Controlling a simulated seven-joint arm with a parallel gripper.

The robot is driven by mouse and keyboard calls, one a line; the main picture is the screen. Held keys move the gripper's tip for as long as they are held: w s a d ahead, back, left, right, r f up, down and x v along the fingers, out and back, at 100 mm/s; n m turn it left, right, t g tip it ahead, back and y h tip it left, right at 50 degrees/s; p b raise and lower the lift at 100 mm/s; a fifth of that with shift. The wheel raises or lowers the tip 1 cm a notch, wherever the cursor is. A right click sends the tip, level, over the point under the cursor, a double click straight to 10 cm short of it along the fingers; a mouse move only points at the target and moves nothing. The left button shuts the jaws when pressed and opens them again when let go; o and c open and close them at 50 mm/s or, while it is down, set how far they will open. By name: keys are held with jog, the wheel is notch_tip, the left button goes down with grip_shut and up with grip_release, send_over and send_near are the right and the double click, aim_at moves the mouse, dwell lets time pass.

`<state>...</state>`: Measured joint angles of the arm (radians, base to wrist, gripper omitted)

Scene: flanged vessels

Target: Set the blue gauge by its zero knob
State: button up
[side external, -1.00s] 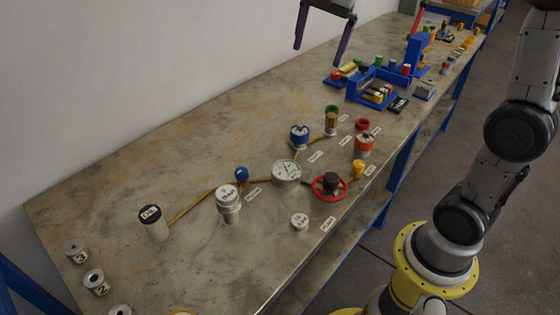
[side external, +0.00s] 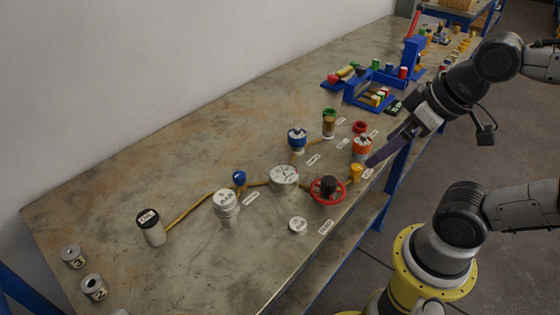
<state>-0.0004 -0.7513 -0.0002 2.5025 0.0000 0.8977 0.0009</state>
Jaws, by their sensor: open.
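A blue-banded round device (side external: 297,141) with a pale top, which looks like the blue gauge, stands upright at the middle of the bench. Its zero knob and any reading are too small to tell. My gripper (side external: 371,162) is at the right, by the bench's front edge, its purple fingers slanting down to the left. It is open and empty, seen nearly edge-on. Its tips appear close to the orange-banded device (side external: 362,147) and the yellow fitting (side external: 355,173), apart from the blue one; contact cannot be told.
A white dial (side external: 284,178), a red handwheel (side external: 328,190), a blue ball knob (side external: 239,179) and a capped white vessel (side external: 224,203) stand along the yellow piping. A green-topped fitting (side external: 328,123) is behind. Blue racks (side external: 375,88) stand farther back. The bench's left rear is clear.

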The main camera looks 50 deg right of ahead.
jog(key=shift+c, duration=0.2)
dwell(0.7)
jog(key=shift+s+n, duration=0.1)
jog(key=shift+n, duration=0.2)
jog(key=c, duration=0.5)
jog(key=r+n, duration=0.1)
jog(key=w+r, duration=0.1)
jog(key=r, duration=0.1)
jog(key=shift+w+r+n, duration=0.15)
jog(key=shift+w+n, duration=0.05)
jog(key=shift+n, duration=0.2)
jog(key=shift+c, duration=0.8)
jog(key=w+d+r+n, duration=0.1)
jog(key=w+r+n, duration=0.1)
jog(key=w+r, duration=0.35)
jog(key=n+g, duration=0.1)
jog(key=g, duration=0.5)
send_over(298, 128)
notch_tip(298, 128, down, 14)
jog(key=f, duration=0.1)
notch_tip(298, 128, down, 12)
jog(key=shift+f, duration=0.25)
